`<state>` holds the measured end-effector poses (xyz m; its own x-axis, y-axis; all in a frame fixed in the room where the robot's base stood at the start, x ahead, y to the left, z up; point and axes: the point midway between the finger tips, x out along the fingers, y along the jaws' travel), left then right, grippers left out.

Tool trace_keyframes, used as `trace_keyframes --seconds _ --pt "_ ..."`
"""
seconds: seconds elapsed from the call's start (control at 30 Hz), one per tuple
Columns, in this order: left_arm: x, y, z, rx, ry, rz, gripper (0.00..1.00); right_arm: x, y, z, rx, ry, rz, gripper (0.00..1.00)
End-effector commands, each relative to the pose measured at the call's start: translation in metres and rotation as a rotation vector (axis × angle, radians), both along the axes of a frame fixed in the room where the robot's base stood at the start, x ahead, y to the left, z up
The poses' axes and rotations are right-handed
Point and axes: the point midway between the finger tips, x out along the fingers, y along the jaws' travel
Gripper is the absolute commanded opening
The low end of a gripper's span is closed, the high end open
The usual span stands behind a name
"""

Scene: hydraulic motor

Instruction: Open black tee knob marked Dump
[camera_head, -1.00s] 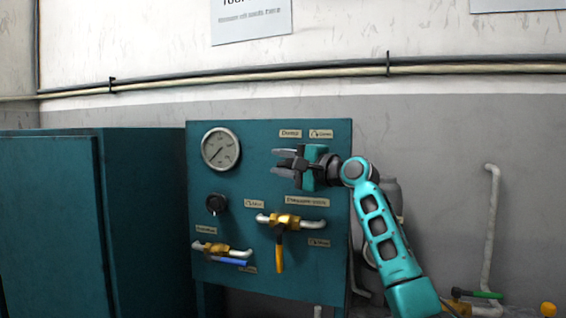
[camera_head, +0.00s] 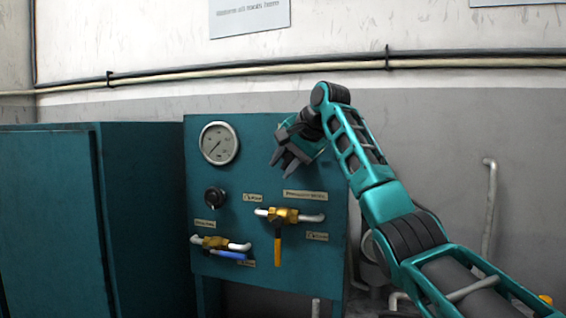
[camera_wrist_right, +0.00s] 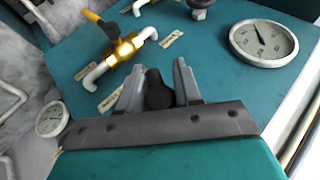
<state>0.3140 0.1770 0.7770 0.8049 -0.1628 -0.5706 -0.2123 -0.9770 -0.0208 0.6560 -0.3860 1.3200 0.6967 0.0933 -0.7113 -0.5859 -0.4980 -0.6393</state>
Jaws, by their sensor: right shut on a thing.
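My right gripper (camera_head: 284,163) is at the upper right of the teal panel (camera_head: 257,180), its fingers angled down and to the left. In the right wrist view the right gripper (camera_wrist_right: 158,72) is shut on a black knob (camera_wrist_right: 157,92), which sits between its grey fingers. In the head view this knob is hidden behind the gripper, and so is the label at the panel's top. My left gripper is not in view.
The panel also carries a pressure gauge (camera_head: 219,143), a round black knob (camera_head: 214,198), a brass valve with a yellow handle (camera_head: 278,243) and one with a blue handle (camera_head: 228,254). A teal cabinet (camera_head: 50,220) stands at the left.

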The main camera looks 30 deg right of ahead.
Motion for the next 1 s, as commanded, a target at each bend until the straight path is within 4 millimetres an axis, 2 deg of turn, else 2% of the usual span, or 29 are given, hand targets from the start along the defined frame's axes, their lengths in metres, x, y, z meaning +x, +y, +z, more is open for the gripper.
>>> trace_keyframes --seconds 0.03,0.4,1.0 --pt "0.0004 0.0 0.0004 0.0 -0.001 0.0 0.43 -0.0003 0.0003 0.0041 -0.028 0.026 0.0 0.04" --pt "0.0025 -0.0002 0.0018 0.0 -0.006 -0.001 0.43 -0.0037 -0.0027 0.0004 -0.204 0.232 0.0 0.03" --pt "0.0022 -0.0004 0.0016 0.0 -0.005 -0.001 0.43 -0.0048 -0.0042 -0.0015 -0.294 0.331 0.001 0.03"
